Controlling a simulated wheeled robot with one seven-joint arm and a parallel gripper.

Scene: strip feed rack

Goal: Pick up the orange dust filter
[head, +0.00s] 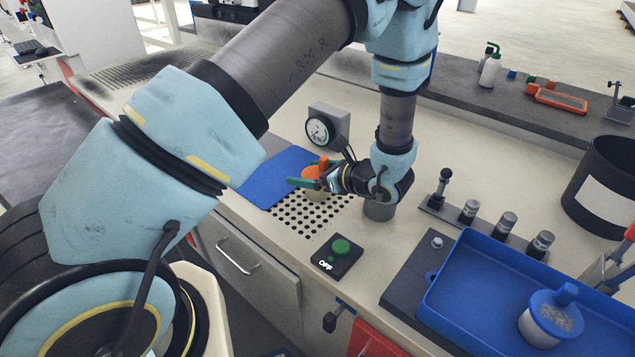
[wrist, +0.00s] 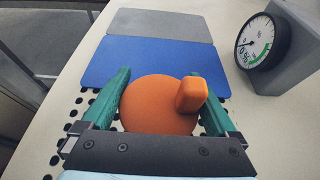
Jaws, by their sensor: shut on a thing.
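The orange dust filter (wrist: 150,106) is a round orange disc with a raised orange knob on its top right in the wrist view. In the head view the filter (head: 313,172) shows partly behind my gripper's fingers. My gripper (wrist: 160,110) has green fingers, one on each side of the filter, and is shut on it. In the head view my gripper (head: 308,182) is over the perforated part of the bench, near the blue mat (head: 278,178). The filter's underside is hidden, so I cannot tell whether it touches the bench.
A dial gauge (head: 320,129) stands behind the mat; it is at the upper right in the wrist view (wrist: 262,42). A green button box (head: 337,257) is in front. A blue tray (head: 470,243) holding a blue-lidded jar (head: 550,318) stands right, with a black bin (head: 603,185) beyond.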

